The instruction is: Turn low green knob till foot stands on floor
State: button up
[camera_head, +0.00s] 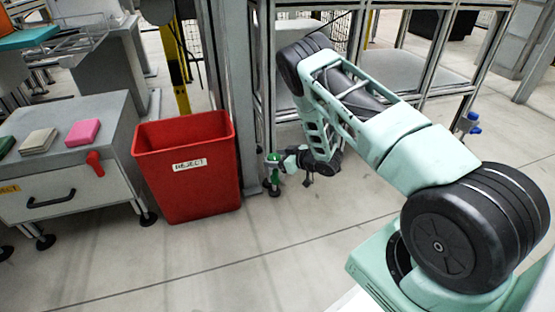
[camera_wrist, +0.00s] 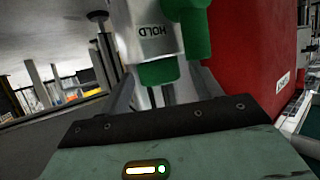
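A green knob (camera_head: 273,158) shows at the foot of the grey metal post, low near the floor; more green shows just below it. In the wrist view a white body (camera_wrist: 152,42) bears the word HOLD, upside down. It has a green cap (camera_wrist: 158,73) at its near end and a green part (camera_wrist: 196,32) beside it. My gripper (camera_wrist: 163,88) is open, with its grey fingers apart on either side of the white body and green cap. I cannot tell whether either finger touches. In the head view my gripper (camera_head: 282,163) is beside the knob. The foot's contact with the floor is unclear.
A red REJECT bin (camera_head: 190,170) stands close left of the knob; its red wall (camera_wrist: 255,45) fills the wrist view's right. A grey drawer cabinet (camera_head: 70,170) stands further left. A metal frame (camera_head: 265,90) rises behind my gripper. The floor in front (camera_head: 230,260) is clear.

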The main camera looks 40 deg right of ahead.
jog(key=c, duration=0.9)
jog(key=shift+a+r+m+h+p, duration=0.1)
jog(key=shift+r+m+h+p, duration=0.15)
jog(key=shift+m+h+p, duration=0.6)
jog(key=shift+a+m+t+h+p, duration=0.1)
jog(key=shift+m+t+h+p, duration=0.2)
jog(key=shift+p, duration=0.25)
jog(key=shift+s+a+f+m+h+p, duration=0.15)
jog(key=shift+m+h+p, duration=0.25)
jog(key=shift+m+h, duration=0.35)
jog(key=shift+w+d+f+m+h+p, duration=0.1)
jog(key=shift+m+h+p, duration=0.35)
jog(key=shift+h, duration=0.45)
jog(key=o, duration=1)
jog(key=shift+c, duration=0.2)
